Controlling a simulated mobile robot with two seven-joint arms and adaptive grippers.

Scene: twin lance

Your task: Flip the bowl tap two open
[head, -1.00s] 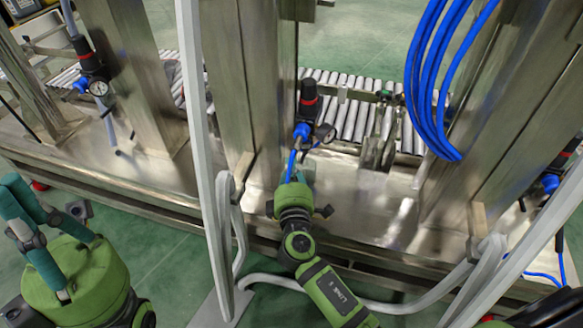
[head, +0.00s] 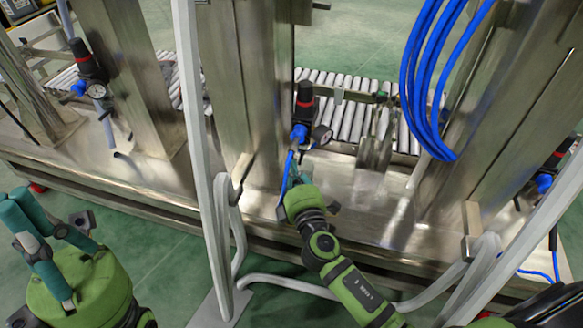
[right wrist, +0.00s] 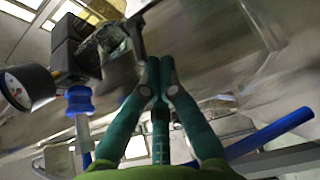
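No part in view is labelled as bowl tap two, so I cannot tell for sure which it is. A black regulator with a red band (head: 305,100), a round gauge (head: 321,135) and a blue fitting (head: 299,133) stands ahead of my right gripper (head: 294,176). In the right wrist view the gauge (right wrist: 27,87) and blue fitting (right wrist: 79,100) are at left, with a dark bar (right wrist: 137,42) beside the fingertips. My right gripper (right wrist: 160,68) has its fingertips together; contact with the bar is unclear. My left gripper (head: 38,215) has its fingers apart, empty, at lower left.
Steel posts (head: 262,90) rise on both sides of the regulator. A roller conveyor (head: 345,115) runs behind. Blue hose loops (head: 415,80) hang at right. Pale curved rails (head: 205,170) stand in front. Another regulator (head: 85,62) is at upper left.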

